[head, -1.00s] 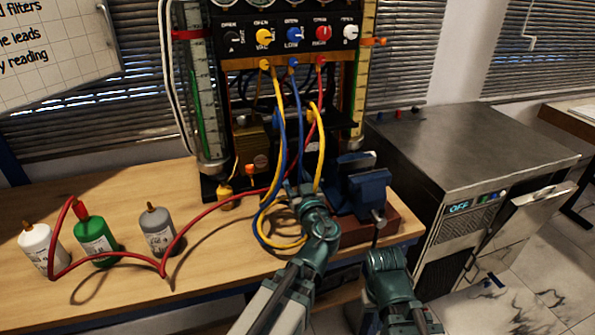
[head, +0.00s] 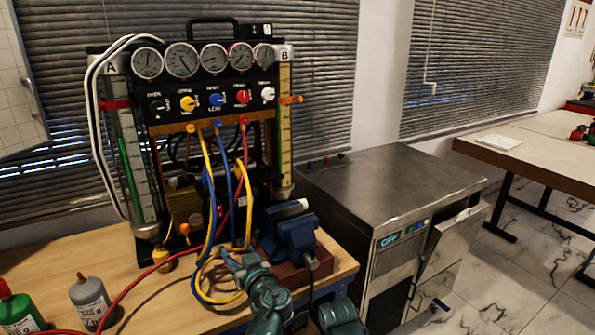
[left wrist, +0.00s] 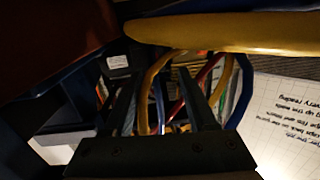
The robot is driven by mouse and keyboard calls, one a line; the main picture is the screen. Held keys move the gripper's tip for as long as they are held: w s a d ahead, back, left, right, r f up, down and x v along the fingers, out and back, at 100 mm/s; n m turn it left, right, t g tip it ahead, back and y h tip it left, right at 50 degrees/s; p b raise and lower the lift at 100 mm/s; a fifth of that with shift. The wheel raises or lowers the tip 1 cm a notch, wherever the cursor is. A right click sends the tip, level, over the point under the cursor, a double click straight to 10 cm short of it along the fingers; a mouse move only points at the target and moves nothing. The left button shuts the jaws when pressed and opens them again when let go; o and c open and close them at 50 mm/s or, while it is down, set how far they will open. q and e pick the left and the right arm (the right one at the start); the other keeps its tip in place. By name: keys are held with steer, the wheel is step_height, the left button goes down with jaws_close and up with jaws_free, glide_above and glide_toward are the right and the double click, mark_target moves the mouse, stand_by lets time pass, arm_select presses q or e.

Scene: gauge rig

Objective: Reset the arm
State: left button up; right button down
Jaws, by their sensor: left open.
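My left arm (head: 268,296) reaches up from the bottom of the head view to the front of the gauge rig (head: 213,107). My left gripper (head: 234,258) is at the yellow hose (head: 203,287) and blue hose (head: 226,200) loops, left of the blue vise (head: 297,236). In the left wrist view its two dark fingers (left wrist: 163,85) stand apart, with hoses beyond and between them. I cannot tell whether they touch a hose. A teal part of my right arm (head: 340,318) shows at the bottom edge; its fingers do not show.
A grey bottle (head: 89,300) and a green bottle (head: 20,310) stand on the wooden bench (head: 180,300) at lower left, with a red hose across. A metal cabinet (head: 400,180) stands right of the vise. Another table (head: 540,160) is at far right.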

arm_select(q)
steer(key=s+d+f+m+g+h+p, duration=0.1)
steer(key=s+g+p, duration=0.1)
steer(key=p, duration=0.1)
steer(key=s+d+m+g+h+p, duration=0.1)
steer(key=s+g+p, duration=0.2)
steer(key=s+d+f+m+g+h+p, duration=0.1)
steer(key=s+d+g+h+p, duration=0.1)
steer(key=s+g+p, duration=0.1)
steer(key=shift+d+f+m+p, duration=0.1)
steer(key=shift+f+m+p, duration=0.25)
steer(key=shift+p, duration=0.25)
steer(key=s+d+m+g+h+p, duration=0.5)
steer(key=s+d+m+g+p, duration=0.1)
steer(key=s+d, duration=0.5)
steer(key=shift+s+d+m+h, duration=0.15)
steer(key=shift+d+m+h, duration=0.2)
steer(key=shift+m, duration=0.2)
